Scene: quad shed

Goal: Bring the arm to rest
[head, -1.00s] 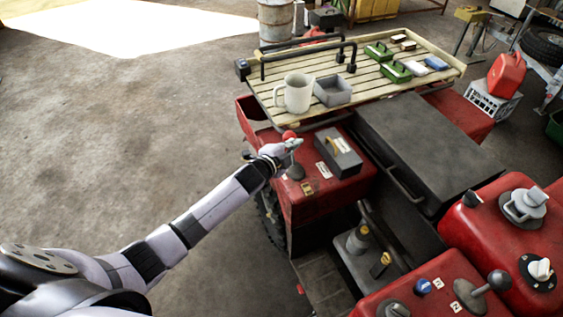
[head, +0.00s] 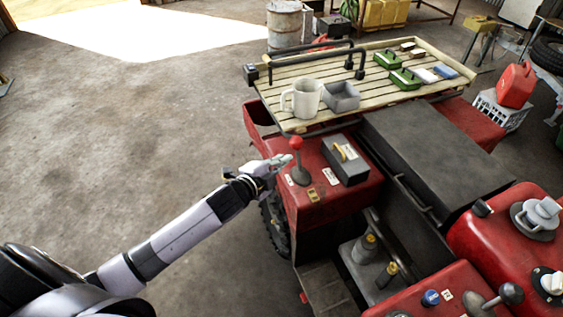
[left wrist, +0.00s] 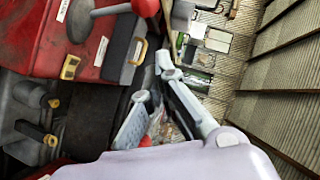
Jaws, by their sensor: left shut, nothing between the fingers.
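My left arm reaches in from the lower left of the head view. Its left gripper (head: 281,161) is shut and empty, in the air just left of the lever with the red knob (head: 296,142) on the red quad body. A small gap seems to show between the fingertips and the lever. In the left wrist view the gripper fingers (left wrist: 154,82) show in the middle, and the red knob (left wrist: 145,7) is at the top edge. My right gripper is not in view.
A grey box with a yellow handle (head: 345,160) sits right of the lever. Above it is a slatted rack (head: 285,97) with a mug (head: 306,98), a grey tray (head: 341,97) and green items. Bare concrete floor (head: 130,150) lies open to the left.

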